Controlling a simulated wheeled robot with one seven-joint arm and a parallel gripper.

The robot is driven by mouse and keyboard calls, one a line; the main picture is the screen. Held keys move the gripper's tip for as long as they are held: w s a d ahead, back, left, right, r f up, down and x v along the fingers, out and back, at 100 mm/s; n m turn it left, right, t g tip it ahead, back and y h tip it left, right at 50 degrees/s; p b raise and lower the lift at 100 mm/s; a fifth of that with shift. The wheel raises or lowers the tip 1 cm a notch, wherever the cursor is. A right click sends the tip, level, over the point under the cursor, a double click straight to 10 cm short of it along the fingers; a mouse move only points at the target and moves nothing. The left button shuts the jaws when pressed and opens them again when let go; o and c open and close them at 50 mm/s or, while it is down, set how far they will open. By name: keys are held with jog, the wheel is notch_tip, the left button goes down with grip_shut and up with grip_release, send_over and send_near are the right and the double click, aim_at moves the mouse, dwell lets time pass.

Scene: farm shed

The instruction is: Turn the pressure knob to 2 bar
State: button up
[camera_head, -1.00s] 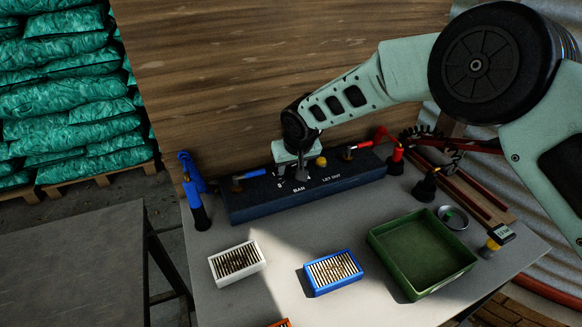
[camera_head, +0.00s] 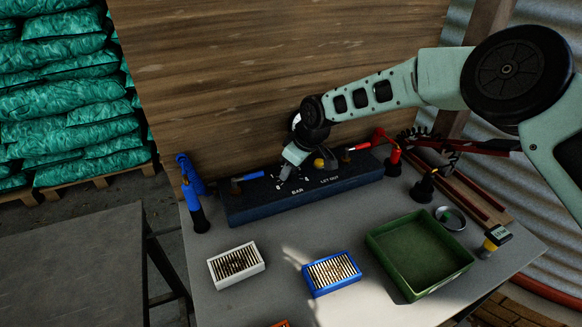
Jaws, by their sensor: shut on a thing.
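The pressure knob sits on the dark blue control panel (camera_head: 240,207) at the back of the table, above the white word BAR. My gripper (camera_head: 287,171) is at the knob, tilted, with its fingers shut on it. The gripper covers most of the knob and part of its scale, so I cannot read where the knob points. A few white scale marks show around it.
A yellow button (camera_head: 319,163), a blue-handled lever (camera_head: 248,176) and a red-handled lever (camera_head: 359,147) are on the panel. A white filter box (camera_head: 236,265), a blue filter box (camera_head: 331,272) and a green tray (camera_head: 420,255) stand in front. A blue nozzle (camera_head: 198,218) stands left.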

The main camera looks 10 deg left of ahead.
dwell(0.4)
jog(key=o, duration=1)
jog(key=shift+c, duration=0.2)
jog(key=shift+r, duration=0.15)
jog(key=b+v, duration=0.2)
jog(key=v, duration=1.5)
jog(key=shift+d, duration=0.15)
